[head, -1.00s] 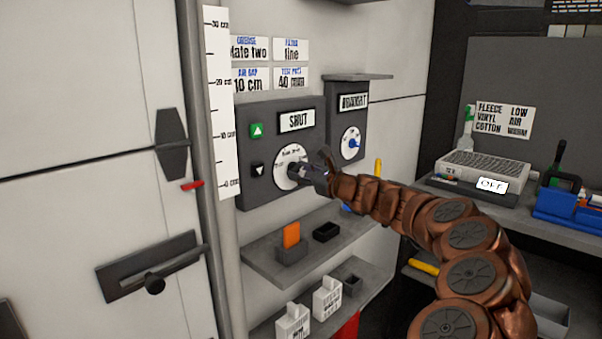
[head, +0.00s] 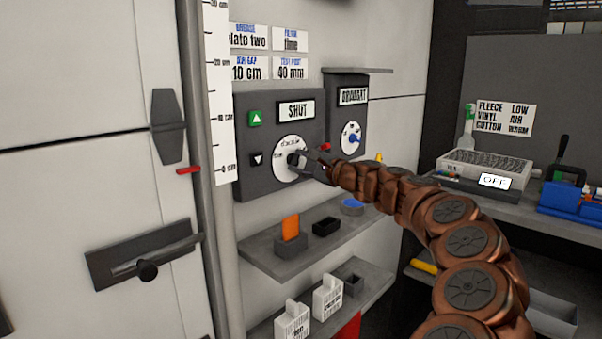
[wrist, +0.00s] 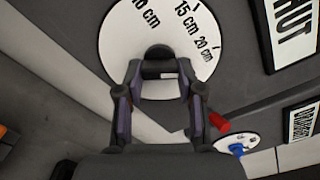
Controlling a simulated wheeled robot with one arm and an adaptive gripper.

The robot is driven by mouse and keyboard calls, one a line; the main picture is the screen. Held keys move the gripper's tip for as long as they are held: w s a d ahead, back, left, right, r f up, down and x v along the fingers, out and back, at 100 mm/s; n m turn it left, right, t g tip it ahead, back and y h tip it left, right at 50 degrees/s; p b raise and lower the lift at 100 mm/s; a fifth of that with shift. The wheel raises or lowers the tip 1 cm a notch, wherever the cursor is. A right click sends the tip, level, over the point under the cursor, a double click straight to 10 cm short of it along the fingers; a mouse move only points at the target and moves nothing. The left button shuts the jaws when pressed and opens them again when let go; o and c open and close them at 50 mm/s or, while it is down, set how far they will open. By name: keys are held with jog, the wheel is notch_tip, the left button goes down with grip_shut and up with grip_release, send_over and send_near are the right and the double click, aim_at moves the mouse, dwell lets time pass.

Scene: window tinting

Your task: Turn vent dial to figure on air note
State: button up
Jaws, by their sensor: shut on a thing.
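The dial (head: 284,173) is a white disc on a dark panel under a "SHUT" sign. In the wrist view its face (wrist: 120,50) reads 10 cm, 15 cm and 20 cm. My gripper (head: 307,161) is shut on the dark knob (wrist: 158,53) at its middle; in the wrist view the fingers (wrist: 158,72) stand on either side of it. The knob's pointer is not clear. A note above the panel (head: 248,68) reads "10 cm", under a blurred blue heading that looks like "air gap".
Green (head: 255,118) and black buttons lie left of the dial. Below, a shelf (head: 262,247) holds small holders. A worktop stands at right.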

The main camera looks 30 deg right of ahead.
jog(key=n+b, duration=0.4)
jog(key=shift+f+n, duration=0.15)
jog(key=shift+n, duration=0.15)
jog(key=shift+a+r+n+b, duration=0.1)
jog(key=shift+r+n+b, duration=0.05)
jog(key=shift+n+b, duration=2.2)
jog(key=shift+r+n+b, duration=0.15)
jog(key=shift+n+b, duration=1.8)
jog(key=shift+n, duration=0.85)
jog(key=shift+a+r+n+b, duration=0.1)
jog(key=shift+r+n+b, duration=0.05)
jog(key=shift+n+b, duration=2.2)
jog(key=shift+n, duration=0.4)
jog(key=o, duration=1.1)
jog(key=shift+o, duration=0.2)
jog(key=shift+r, duration=0.1)
jog(key=shift+s+d, duration=0.1)
jog(key=shift+s, duration=0.05)
